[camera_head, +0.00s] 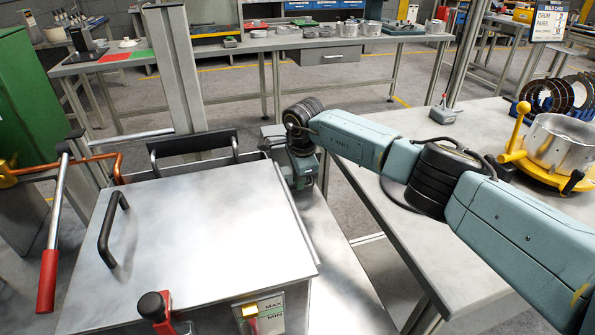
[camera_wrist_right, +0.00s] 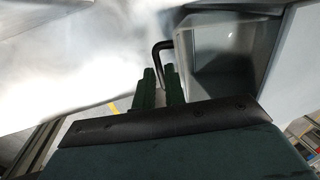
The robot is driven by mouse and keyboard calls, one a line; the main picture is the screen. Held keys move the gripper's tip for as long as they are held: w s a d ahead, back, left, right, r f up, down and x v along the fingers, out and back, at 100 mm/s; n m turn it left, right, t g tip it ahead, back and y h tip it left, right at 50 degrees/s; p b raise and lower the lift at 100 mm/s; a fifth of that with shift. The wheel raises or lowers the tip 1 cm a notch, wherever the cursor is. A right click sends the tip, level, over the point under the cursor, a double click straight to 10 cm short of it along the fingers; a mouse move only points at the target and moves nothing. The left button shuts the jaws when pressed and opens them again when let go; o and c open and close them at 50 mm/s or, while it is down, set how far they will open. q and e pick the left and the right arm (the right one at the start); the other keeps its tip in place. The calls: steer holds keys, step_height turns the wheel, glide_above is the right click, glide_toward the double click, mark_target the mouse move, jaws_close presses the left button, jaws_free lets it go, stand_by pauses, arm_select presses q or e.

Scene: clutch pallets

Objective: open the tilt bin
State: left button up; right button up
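In the right wrist view, a grey bin-like hollow (camera_wrist_right: 225,45) with a dark inside lies just right of my right gripper (camera_wrist_right: 161,72); I take it for the tilt bin, though only part shows. A bent black handle (camera_wrist_right: 158,48) stands at the fingertips, its lower part in line with the gap between the two green fingers. The fingers are apart, but whether they press on the handle cannot be told. In the head view my right wrist (camera_head: 300,160) reaches down beside the metal-lidded box; the fingers are hidden there. My left gripper is not in view.
A metal-lidded box (camera_head: 190,240) with a black lid handle (camera_head: 110,230) fills the front left. A red-gripped lever (camera_head: 48,275) stands at its left. A workbench (camera_head: 400,245) lies under my right arm, with a yellow fixture (camera_head: 545,175) at the right.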

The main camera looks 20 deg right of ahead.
steer(key=o, duration=0.4)
steer(key=shift+w+f, duration=0.1)
steer(key=shift+c, duration=0.2)
